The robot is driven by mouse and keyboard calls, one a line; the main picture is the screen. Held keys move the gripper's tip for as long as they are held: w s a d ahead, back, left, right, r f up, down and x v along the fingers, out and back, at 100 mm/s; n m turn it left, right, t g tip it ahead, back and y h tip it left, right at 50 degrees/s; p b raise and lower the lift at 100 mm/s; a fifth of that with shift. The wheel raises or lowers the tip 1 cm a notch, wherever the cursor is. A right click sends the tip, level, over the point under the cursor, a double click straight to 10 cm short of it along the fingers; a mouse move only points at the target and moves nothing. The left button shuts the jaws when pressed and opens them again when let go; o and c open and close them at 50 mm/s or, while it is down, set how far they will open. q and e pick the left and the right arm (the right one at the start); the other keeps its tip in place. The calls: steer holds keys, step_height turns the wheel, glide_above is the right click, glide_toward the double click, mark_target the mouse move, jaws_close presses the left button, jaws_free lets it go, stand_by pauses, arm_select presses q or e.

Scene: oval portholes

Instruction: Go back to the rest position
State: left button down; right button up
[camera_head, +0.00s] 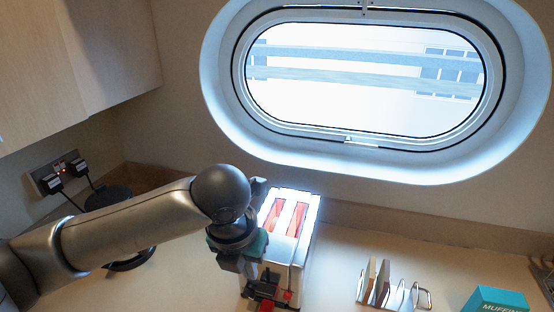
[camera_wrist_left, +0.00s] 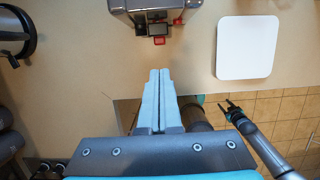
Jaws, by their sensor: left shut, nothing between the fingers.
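My left gripper (camera_head: 230,264) is in front of the left side of the silver toaster (camera_head: 304,228) in the head view, partly hidden by my own wrist. In the left wrist view its pale blue fingers (camera_wrist_left: 160,73) are pressed together with nothing between them. They are apart from the toaster (camera_wrist_left: 125,6), whose front with a red-edged lever shows at the top. My right gripper (camera_wrist_left: 229,104) shows in the left wrist view at the right, low over the tiled floor. Its two dark fingers are spread and empty. It is not in the head view.
A toast rack (camera_head: 400,296) holding slices and a teal muffin box (camera_head: 497,300) stand right of the toaster. A white board (camera_wrist_left: 247,47) lies on the counter. Plugs sit in a wall socket (camera_head: 54,174) at the left. An oval porthole (camera_head: 365,75) is above.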

arm_select(q)
steer(key=s+d+f+n+t+h, duration=0.1)
steer(key=s+d+f+n+h, duration=0.45)
steer(key=n, duration=1.15)
steer(key=s+a+f+n+y, duration=0.35)
steer(key=s+a+n, duration=0.25)
steer(key=a+n, duration=0.3)
steer(key=s+a+f+n+y, duration=0.2)
steer(key=s+a+f+n, duration=0.4)
steer(key=n, duration=0.5)
step_height(320, 180, down, 30)
steer(key=s+g+b, duration=0.1)
steer(key=s+b, duration=0.2)
steer(key=b, duration=0.6)
steer(key=s+a+f+b, duration=0.1)
steer(key=s+f+b, duration=0.3)
steer(key=s+f, duration=0.3)
steer(key=s+a+f+g+b, duration=0.1)
steer(key=s+f+b, duration=0.4)
steer(key=f, duration=1.1)
steer(key=s+a, duration=0.1)
steer(key=s, duration=0.2)
steer(key=shift+a+m+g+y, duration=0.2)
steer(key=shift+m+g+y, duration=0.1)
steer(key=shift+y, duration=0.1)
